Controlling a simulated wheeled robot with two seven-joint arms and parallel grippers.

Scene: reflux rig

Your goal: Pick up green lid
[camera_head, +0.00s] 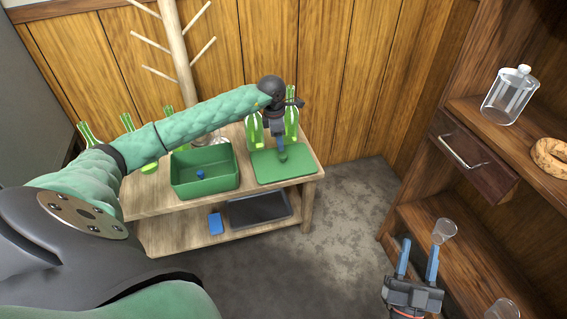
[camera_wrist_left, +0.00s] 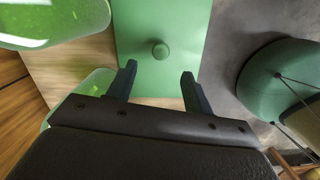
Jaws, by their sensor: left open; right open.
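The green lid (camera_head: 296,171) lies flat on the right end of the low wooden table, with a round green knob on top. In the left wrist view the lid (camera_wrist_left: 190,30) fills the upper middle, and its knob (camera_wrist_left: 160,50) shows just beyond the fingertips. My left gripper (camera_head: 280,148) is above the lid, pointing down at the knob; in the wrist view its two fingers (camera_wrist_left: 158,72) are apart with nothing between them. My right gripper (camera_head: 418,256) is open and empty at the lower right, near the wooden shelf.
An open green box (camera_head: 205,184) with a small blue item (camera_head: 200,174) inside stands left of the lid. Green-and-white bottles (camera_head: 291,103) stand behind. A dark tray (camera_head: 260,209) and blue object (camera_head: 216,222) are on the lower shelf. A glass jar (camera_head: 509,96) is on the right shelf.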

